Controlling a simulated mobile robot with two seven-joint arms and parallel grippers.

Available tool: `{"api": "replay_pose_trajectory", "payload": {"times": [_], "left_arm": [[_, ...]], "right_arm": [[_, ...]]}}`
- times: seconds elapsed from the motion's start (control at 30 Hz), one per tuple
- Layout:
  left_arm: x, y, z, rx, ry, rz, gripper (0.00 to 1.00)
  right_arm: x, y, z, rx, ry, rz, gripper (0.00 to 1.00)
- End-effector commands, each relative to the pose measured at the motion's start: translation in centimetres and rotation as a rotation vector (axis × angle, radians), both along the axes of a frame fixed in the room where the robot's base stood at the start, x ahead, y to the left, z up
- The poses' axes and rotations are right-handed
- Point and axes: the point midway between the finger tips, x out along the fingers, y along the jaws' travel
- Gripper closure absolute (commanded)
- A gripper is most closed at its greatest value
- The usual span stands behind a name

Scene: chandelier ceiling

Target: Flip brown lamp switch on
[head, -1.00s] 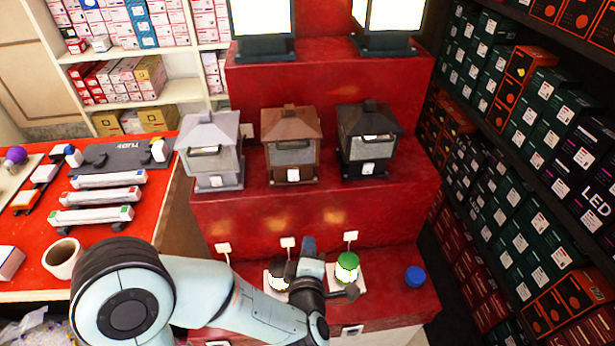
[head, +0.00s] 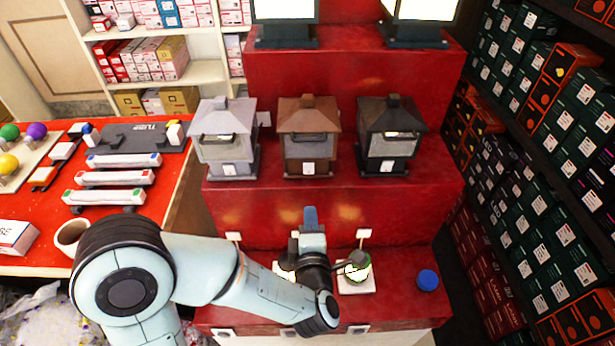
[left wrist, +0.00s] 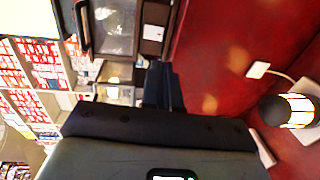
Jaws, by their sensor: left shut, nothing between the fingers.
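The brown lamp (head: 308,146) is a lantern with a peaked roof. It stands on the middle red tier in the head view, between a grey lamp (head: 226,140) and a black lamp (head: 389,145). A small white square (head: 308,168) is on the front of its base; I cannot tell whether it is the switch or in which position. My left gripper (head: 310,214) is shut and empty, below the brown lamp in the head view and apart from it. In the left wrist view the shut fingers (left wrist: 164,85) point toward sideways-appearing lanterns and the red tier.
Small lamps stand on the lower tier below, including a green-topped one (head: 357,266) beside my wrist. A blue round object (head: 427,280) lies to the right. Large lit lamps stand on the top tier. Boxed shelves line the right; a red table (head: 30,205) is left.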

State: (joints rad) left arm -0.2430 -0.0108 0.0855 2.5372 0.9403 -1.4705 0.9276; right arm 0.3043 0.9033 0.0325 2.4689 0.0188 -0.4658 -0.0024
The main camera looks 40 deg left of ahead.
Motion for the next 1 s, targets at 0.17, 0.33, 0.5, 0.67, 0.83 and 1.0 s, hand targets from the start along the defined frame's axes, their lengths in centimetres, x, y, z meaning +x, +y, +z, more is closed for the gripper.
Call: {"api": "replay_pose_trajectory", "payload": {"times": [0.17,0.33,0.5,0.67,0.83,1.0], "left_arm": [[2.0,1.9,-0.3,0.0,0.0,0.006,1.0],[4.8,4.3,-0.9,0.001,0.001,0.006,1.0],[7.3,6.3,-1.3,0.0,0.002,0.002,1.0],[8.8,7.5,-1.5,0.0,0.001,0.002,1.0],[9.4,8.0,-1.6,-0.001,0.002,-0.001,1.0],[9.4,8.0,-1.6,-0.001,0.001,-0.001,1.0]], "right_arm": [[-2.0,0.9,1.6,0.024,0.054,0.023,0.03],[-1.8,0.8,1.4,0.022,0.049,0.02,0.03],[-1.7,0.7,1.4,0.022,0.048,0.02,0.03],[-1.7,0.7,1.4,0.022,0.047,0.02,0.03],[-1.7,0.7,1.4,0.022,0.048,0.02,0.03],[-1.7,0.7,1.4,0.022,0.047,0.02,0.03]]}}
